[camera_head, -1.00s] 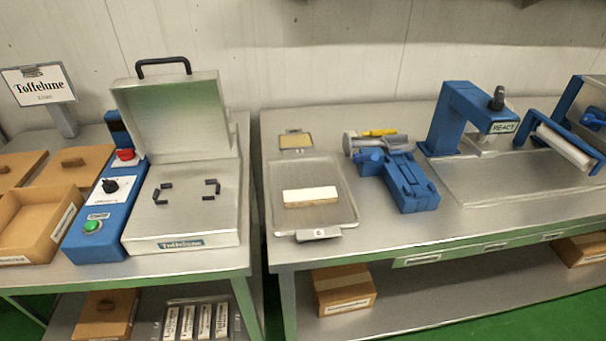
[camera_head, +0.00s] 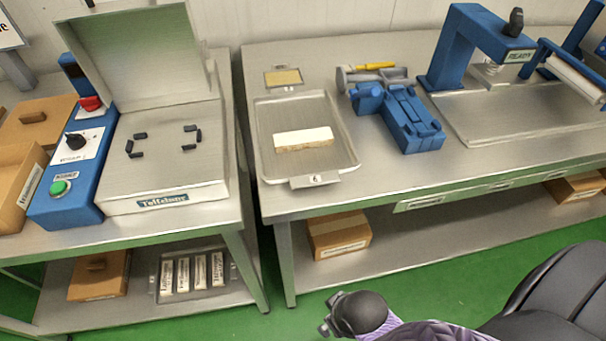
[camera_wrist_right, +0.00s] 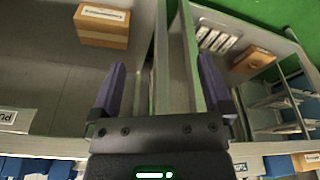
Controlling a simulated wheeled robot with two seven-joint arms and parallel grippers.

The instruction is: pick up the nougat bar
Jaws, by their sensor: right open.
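The nougat bar (camera_head: 303,138) is a white block with a tan front side. It lies flat on a metal tray (camera_head: 346,153) on the right table. My right gripper (camera_wrist_right: 163,80) is open and empty in the wrist view, its two dark fingers apart. In the head view part of my right arm shows at the bottom, in front of the table and well apart from the bar. The bar does not show in the wrist view. My left gripper is not in view.
A blue clamp-like device (camera_head: 412,120) stands right of the tray. A blue press (camera_head: 470,45) is farther right. An open-lidded machine (camera_head: 165,150) stands on the left table, with a gap between tables. A cardboard box (camera_head: 338,232) and several wrapped bars (camera_head: 200,272) are on lower shelves.

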